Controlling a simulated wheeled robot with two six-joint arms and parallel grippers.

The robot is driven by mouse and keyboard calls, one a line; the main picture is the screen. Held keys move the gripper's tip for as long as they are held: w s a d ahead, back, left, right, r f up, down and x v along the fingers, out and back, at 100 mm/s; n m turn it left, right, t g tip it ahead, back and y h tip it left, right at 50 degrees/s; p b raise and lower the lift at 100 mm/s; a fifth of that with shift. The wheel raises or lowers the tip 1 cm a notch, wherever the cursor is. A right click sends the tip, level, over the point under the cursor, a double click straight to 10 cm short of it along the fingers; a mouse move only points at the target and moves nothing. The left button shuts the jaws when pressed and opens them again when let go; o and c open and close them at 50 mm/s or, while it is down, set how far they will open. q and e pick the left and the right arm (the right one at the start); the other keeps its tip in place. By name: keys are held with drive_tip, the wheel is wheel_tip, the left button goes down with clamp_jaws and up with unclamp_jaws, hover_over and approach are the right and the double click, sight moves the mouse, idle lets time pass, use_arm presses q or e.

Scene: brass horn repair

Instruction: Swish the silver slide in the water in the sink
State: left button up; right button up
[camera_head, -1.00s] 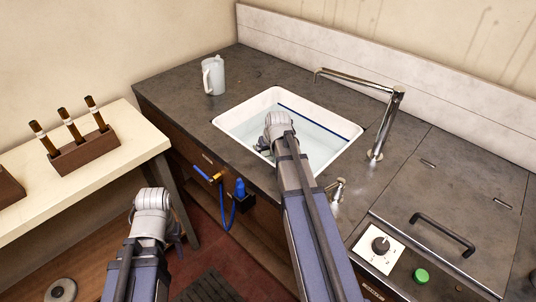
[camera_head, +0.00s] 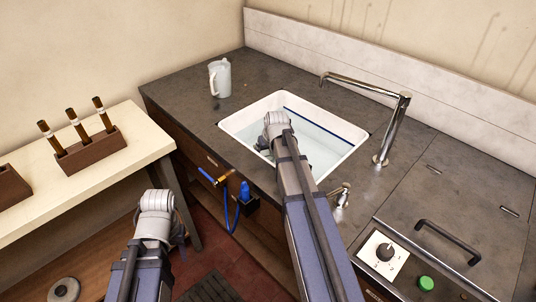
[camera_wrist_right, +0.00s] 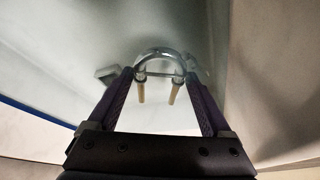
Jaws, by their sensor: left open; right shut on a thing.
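The silver slide (camera_wrist_right: 160,54) is a U-shaped tube with two tan-tipped legs, seen in the right wrist view. My right gripper (camera_wrist_right: 160,76) is shut on it, one finger at each side. The white sink (camera_head: 357,143) holds clear, pale water (camera_head: 318,150). In the head view my right arm reaches over the sink's near side and hides its gripper and the slide. I cannot tell how deep the slide sits in the water. My left gripper (camera_head: 180,236) is open, low in front of the cabinet, mostly hidden behind its wrist.
A chrome faucet (camera_head: 402,125) stands right of the sink, with a small tap (camera_head: 342,195) at its near corner. A white jug (camera_head: 220,79) stands behind left. A wooden rack (camera_head: 92,152) is on the side table. A control panel (camera_head: 384,252) lies at the right.

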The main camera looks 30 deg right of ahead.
sight(273, 159)
drive_tip(key=shift+s, duration=0.1)
drive_tip(key=shift+s+d, duration=0.25)
drive_tip(key=shift+s, duration=0.45)
drive_tip(key=shift+s+d, duration=0.25)
drive_tip(key=shift+s, duration=0.4)
drive_tip(key=shift+w, duration=0.1)
drive_tip(key=shift+w+a, duration=0.25)
drive_tip(key=shift+w, duration=0.45)
drive_tip(key=shift+w+a, duration=0.25)
drive_tip(key=shift+w, duration=0.4)
drive_tip(key=shift+s, duration=0.15)
drive_tip(key=shift+s+d, duration=0.25)
drive_tip(key=shift+s, duration=0.4)
drive_tip(key=shift+s+d, duration=0.25)
drive_tip(key=shift+s, duration=0.4)
drive_tip(key=shift+w, duration=0.2)
drive_tip(key=shift+w+a, duration=0.25)
drive_tip(key=shift+w, duration=0.4)
drive_tip(key=shift+w+a, duration=0.25)
drive_tip(key=shift+w, duration=0.35)
